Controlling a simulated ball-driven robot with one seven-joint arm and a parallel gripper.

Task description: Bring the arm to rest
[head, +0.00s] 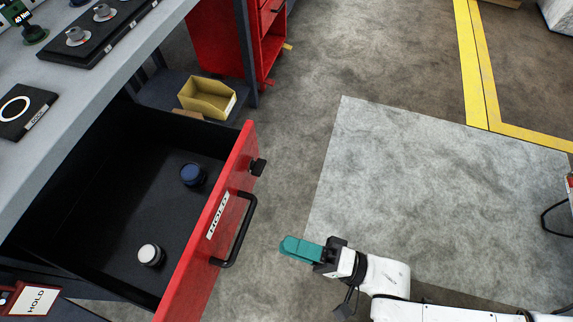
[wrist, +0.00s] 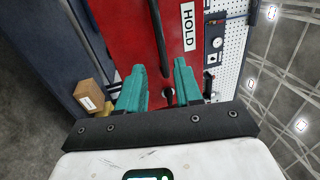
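My gripper (head: 301,249) has teal fingers and is in the air just right of the drawer's black handle (head: 240,232), apart from it in the head view. In the wrist view my gripper (wrist: 160,85) shows its two fingers spread with nothing between them, so it is open and empty. My white arm reaches in from the lower right. The red-fronted drawer (head: 205,245), labelled HOLD, stands pulled open. Its red front also shows in the wrist view (wrist: 140,25).
The drawer holds a blue round object (head: 192,174) and a white-topped one (head: 150,255). A workbench (head: 110,75) carries fixtures at the upper left. A yellow bin (head: 208,97) sits on a low shelf. Grey floor (head: 400,170) to the right is clear.

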